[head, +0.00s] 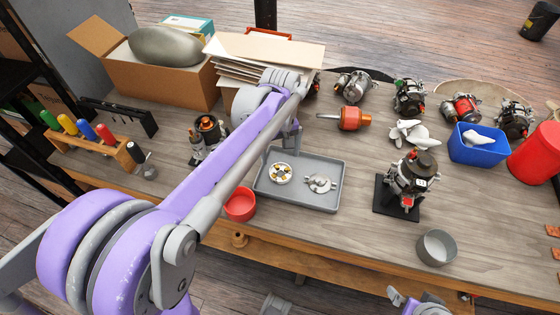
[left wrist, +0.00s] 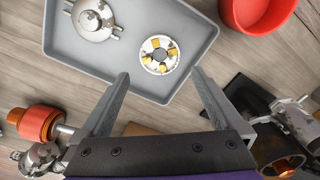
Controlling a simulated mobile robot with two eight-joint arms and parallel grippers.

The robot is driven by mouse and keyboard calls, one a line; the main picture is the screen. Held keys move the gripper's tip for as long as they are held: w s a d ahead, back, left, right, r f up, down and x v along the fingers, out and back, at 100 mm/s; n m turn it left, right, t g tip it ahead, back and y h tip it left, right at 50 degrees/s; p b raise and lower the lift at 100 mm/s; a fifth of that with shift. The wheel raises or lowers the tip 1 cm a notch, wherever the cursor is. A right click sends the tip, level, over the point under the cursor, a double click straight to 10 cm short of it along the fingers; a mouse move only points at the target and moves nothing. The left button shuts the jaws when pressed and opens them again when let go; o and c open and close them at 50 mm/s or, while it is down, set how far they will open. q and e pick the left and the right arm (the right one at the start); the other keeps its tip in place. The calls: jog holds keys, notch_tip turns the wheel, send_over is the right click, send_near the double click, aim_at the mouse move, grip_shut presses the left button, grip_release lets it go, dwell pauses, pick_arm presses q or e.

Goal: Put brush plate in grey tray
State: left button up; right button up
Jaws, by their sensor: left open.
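A round pale disc with brass-coloured blocks (head: 280,174), which looks like the brush plate, lies flat inside the grey tray (head: 331,206), in its left part. It also shows in the left wrist view (left wrist: 159,55) near the rim of the tray (left wrist: 90,70). My left gripper (left wrist: 159,75) is open and empty, its two fingers pointing toward the disc, which appears just beyond and between the tips. In the head view my left arm hides much of this gripper. A purple and grey part of my right arm shows at the bottom edge; its gripper cannot be made out.
A silver end housing (head: 320,184) shares the tray. A red bowl (head: 240,204) stands just left of it. A black-based alternator stand (head: 411,180) and a grey cup (head: 437,248) are to the right. The tray's front is bare.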

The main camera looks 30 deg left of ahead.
pick_arm(q)
notch_tip(320, 180, up, 6)
jog(key=shift+f, duration=0.15)
dwell(0.4)
jog(key=s+d+f+m+t+p, duration=0.1)
jog(key=s+d+m+t+p, duration=0.1)
jog(key=s, duration=0.5)
jog(key=s+d+m+t+p, duration=0.3)
jog(key=s+d+m+p, duration=0.2)
jog(key=s+m, duration=0.2)
jog(key=shift+s+d+f, duration=0.15)
jog(key=shift+s+f, duration=0.2)
jog(key=shift+s, duration=0.25)
